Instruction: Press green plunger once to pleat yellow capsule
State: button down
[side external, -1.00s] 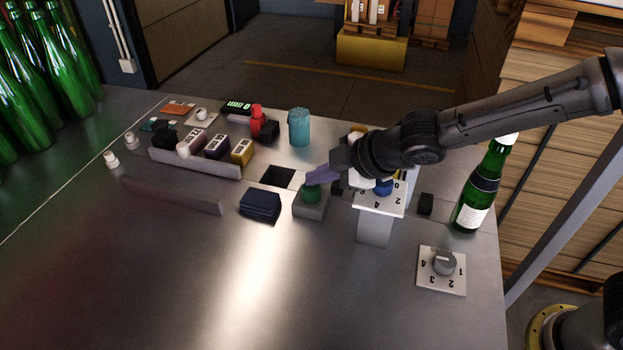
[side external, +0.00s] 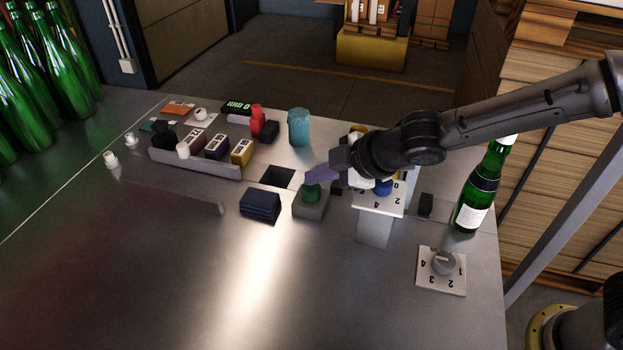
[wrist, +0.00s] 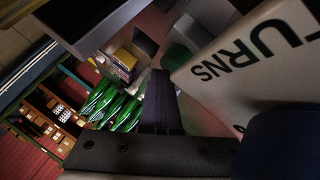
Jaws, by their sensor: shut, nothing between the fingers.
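The green plunger (side external: 312,192) is a rounded knob on a grey block (side external: 309,209) near the middle of the counter. My gripper (side external: 311,177), with purple fingers, is shut and empty. Its tips are at the plunger's upper edge in the side view; I cannot tell if they touch it. In the wrist view my shut fingers (wrist: 161,85) stand beside a dark green shape (wrist: 180,57), probably the plunger. A yellow labelled block (side external: 242,151) stands in the grey rack; a small yellow part (side external: 358,129) shows behind my wrist. I cannot tell whether either is the capsule.
A white numbered stand with a blue knob (side external: 382,188) is close under my wrist. A green bottle (side external: 478,190) stands at right, and a dial plate (side external: 442,270) in front. A dark square opening (side external: 277,177) and navy stack (side external: 260,206) lie left. The front counter is clear.

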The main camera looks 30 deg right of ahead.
aim_at(318, 189)
jog(key=shift+s+d+f, duration=0.15)
jog(key=shift+s+f, duration=0.05)
jog(key=shift+f, duration=0.65)
jog(key=shift+r, duration=4.15)
